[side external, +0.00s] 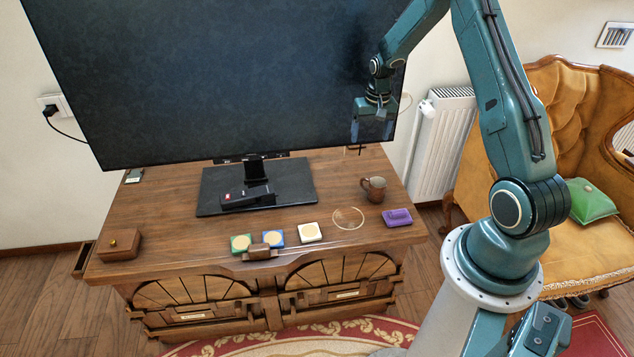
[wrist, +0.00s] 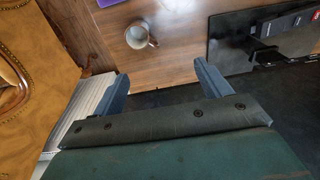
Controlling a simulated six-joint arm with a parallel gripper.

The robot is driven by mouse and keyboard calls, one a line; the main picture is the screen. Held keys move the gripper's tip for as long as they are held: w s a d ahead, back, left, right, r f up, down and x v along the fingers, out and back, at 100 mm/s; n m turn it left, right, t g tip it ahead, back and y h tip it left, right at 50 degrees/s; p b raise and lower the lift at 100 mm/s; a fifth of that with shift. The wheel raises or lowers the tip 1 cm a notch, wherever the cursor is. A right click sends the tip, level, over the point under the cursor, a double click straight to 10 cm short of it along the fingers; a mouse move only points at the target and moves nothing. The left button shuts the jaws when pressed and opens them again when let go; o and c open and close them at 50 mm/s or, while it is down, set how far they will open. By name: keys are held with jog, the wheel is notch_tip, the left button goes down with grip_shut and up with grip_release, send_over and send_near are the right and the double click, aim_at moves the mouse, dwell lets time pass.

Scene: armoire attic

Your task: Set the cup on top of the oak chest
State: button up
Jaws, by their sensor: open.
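A small brown cup (side external: 373,189) with a handle stands upright on the right part of the wooden chest top (side external: 170,215). In the wrist view the cup (wrist: 137,37) shows from above, beyond the fingertips, with its handle towards the lower right. My gripper (side external: 366,150) hangs above the back right of the chest, in front of the large screen. Its two fingers are apart with nothing between them, and it is clear of the cup. In the wrist view my gripper (wrist: 160,80) is open too.
A big screen (side external: 220,70) on a black stand (side external: 215,195) fills the back. A remote (side external: 246,196) lies on the stand. A thin ring (side external: 348,228), a purple block (side external: 397,217), several coloured tiles (side external: 310,232) and a wooden box (side external: 119,245) lie near the front. A radiator (side external: 442,140) stands right.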

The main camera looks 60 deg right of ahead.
jog(key=s+a+r+n+t, duration=0.1)
jog(key=s+a+r+n, duration=0.1)
jog(key=a+r, duration=0.8)
jog(key=s+a+r+n+t, duration=0.1)
jog(key=s+a+r+n, duration=0.1)
jog(key=a+r, duration=0.7)
jog(key=s+a+r+n+t, duration=0.1)
jog(key=s+a+r, duration=0.3)
jog(key=s, duration=0.5)
jog(key=s+a+r+n+t, duration=0.1)
jog(key=s+a+r+n, duration=0.2)
jog(key=s+a, duration=0.3)
jog(key=s+r, duration=0.1)
jog(key=s, duration=0.1)
jog(key=shift+s+a+n+t, duration=0.3)
jog(key=shift+s+n+t, duration=0.05)
jog(key=shift+n+t, duration=0.05)
